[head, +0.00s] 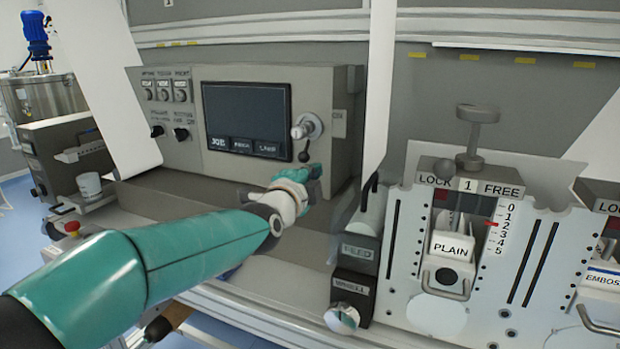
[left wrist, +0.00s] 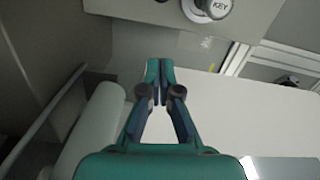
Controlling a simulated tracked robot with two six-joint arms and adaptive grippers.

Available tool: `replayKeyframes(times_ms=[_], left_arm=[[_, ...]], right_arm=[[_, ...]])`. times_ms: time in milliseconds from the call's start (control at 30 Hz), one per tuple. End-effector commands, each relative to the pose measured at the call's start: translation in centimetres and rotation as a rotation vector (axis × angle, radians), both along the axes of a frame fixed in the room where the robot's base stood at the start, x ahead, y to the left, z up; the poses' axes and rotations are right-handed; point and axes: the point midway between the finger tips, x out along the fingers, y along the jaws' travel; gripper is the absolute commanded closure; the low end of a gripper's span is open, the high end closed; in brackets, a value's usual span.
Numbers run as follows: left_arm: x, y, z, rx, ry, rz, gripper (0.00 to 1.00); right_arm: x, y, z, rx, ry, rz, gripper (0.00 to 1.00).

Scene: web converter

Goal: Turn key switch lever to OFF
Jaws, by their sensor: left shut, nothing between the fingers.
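The key switch (head: 308,126) is a round metal switch on the grey control panel, right of the screen. Its lever hangs down and ends in a dark ball (head: 305,156). My right gripper is not in view.
The control panel (head: 335,90) carries a dark screen (head: 247,108) and several buttons and knobs at left. A white web sheet (head: 378,80) runs down right of the panel. Farther right is a unit with a PLAIN block (head: 452,247).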

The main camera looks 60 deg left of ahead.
Motion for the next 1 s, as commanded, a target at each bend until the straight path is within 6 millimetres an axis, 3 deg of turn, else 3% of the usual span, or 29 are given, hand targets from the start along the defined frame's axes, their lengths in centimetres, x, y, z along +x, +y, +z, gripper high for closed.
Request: replayKeyframes(times_ms=[100, 300, 1000], left_arm=[[-1.5, -1.2, 0.1, 0.001, -0.001, -0.001, 1.0], [-2.5, -2.1, 0.0, -0.001, 0.0, -0.001, 1.0], [-2.4, -2.2, 0.1, 0.0, 0.0, -0.004, 1.0]], right_arm=[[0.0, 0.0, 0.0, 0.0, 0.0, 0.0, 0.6], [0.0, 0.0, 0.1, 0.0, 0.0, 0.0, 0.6], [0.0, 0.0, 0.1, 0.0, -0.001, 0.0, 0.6]])
